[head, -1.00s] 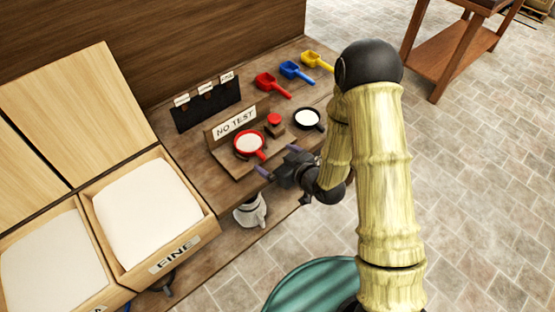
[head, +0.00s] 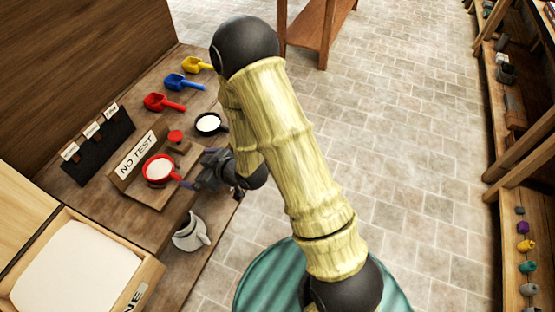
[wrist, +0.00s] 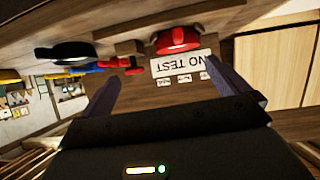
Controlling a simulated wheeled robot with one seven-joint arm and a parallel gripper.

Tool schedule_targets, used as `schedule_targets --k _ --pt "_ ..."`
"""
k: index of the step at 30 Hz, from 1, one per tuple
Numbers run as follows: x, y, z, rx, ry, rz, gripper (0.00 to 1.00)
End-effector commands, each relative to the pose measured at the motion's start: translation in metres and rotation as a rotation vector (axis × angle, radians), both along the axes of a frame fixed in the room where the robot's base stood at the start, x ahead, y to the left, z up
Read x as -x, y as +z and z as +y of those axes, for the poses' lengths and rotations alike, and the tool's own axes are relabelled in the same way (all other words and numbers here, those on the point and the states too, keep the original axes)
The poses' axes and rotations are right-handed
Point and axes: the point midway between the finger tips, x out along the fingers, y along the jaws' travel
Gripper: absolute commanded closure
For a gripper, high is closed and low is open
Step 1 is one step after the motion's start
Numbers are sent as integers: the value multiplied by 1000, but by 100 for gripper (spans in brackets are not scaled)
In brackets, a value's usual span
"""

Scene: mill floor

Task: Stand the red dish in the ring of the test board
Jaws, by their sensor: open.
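The red dish (head: 158,169), with pale contents, sits level on the wooden test board (head: 139,193), in front of its "NO TEST" sign (head: 138,155). Its handle points toward my gripper. The dish also shows upside down in the wrist view (wrist: 178,41). I cannot make out the ring; the dish may cover it. My gripper (head: 197,168) is open and empty, just right of the dish by its handle. In the wrist view its two fingers (wrist: 163,88) are spread with nothing between them.
A black dish (head: 209,124) is behind my gripper. Red (head: 162,102), blue (head: 183,82) and yellow (head: 197,65) scoops lie farther back. The floor at right is clear.

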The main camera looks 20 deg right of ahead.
Motion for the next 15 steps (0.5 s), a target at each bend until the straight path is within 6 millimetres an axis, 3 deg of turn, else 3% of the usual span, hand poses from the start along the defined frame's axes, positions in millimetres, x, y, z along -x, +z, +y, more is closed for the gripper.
schedule_targets --k 4,8,15 --pt "-11 19 -46 125 -124 80 0" --pt "-8 35 -91 220 -251 182 0" --pt "29 70 -159 322 -482 404 0"
